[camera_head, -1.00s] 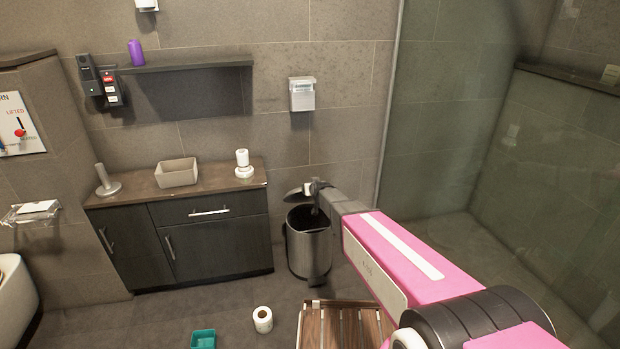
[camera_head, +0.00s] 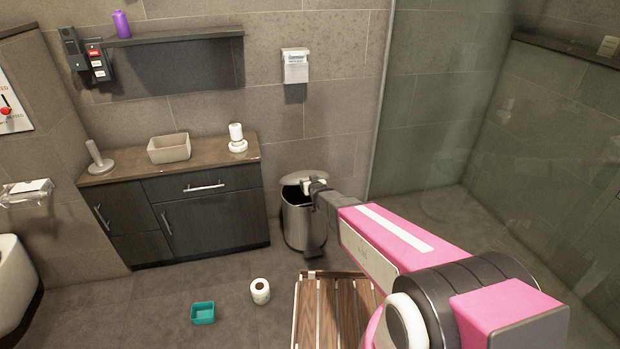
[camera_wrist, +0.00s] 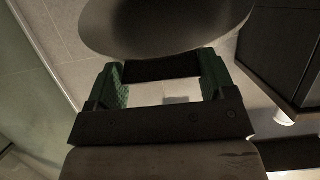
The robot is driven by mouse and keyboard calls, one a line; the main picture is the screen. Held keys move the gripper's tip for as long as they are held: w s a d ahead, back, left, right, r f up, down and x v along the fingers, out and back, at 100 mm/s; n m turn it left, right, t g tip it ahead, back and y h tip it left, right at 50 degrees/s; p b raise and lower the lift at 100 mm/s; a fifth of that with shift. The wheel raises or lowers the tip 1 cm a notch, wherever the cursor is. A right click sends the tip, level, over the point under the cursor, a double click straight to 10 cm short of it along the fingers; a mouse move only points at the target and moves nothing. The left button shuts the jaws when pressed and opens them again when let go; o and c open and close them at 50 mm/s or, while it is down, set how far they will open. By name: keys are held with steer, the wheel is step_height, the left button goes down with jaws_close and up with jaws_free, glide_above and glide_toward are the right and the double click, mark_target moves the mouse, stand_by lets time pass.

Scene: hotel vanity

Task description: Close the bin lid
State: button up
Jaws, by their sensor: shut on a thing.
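The metal bin (camera_head: 300,225) stands on the floor beside the vanity cabinet in the head view. Its pale lid (camera_head: 300,178) is tilted over the top, partly raised, with a dark gap between it and the bin's mouth. My gripper (camera_head: 312,187) is at the lid's right side and partly hides the rim. In the wrist view the lid (camera_wrist: 165,22) is a smooth grey disc across the top. The green-padded fingers of my gripper (camera_wrist: 163,82) stand apart with their tips against the lid, shut on it. The exact contact is hidden.
The dark vanity cabinet (camera_head: 205,218) is left of the bin. A wooden slatted stool (camera_head: 330,315) stands in front of the bin. A toilet roll (camera_head: 260,291) and a teal box (camera_head: 203,313) are on the floor. A glass shower panel (camera_head: 425,100) is at right.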

steer(key=s+f, duration=0.3)
steer(key=f, duration=0.8)
steer(key=shift+s+d+f, duration=0.15)
steer(key=shift+d+f, duration=0.2)
steer(key=shift+s+f, duration=0.1)
steer(key=shift+f, duration=1.05)
steer(key=o, duration=1.2)
steer(key=shift+f, duration=0.1)
steer(key=shift+o, duration=0.2)
steer(key=shift+r, duration=0.2)
steer(key=v, duration=1)
steer(key=shift+s+d, duration=0.15)
steer(key=shift+s, duration=0.25)
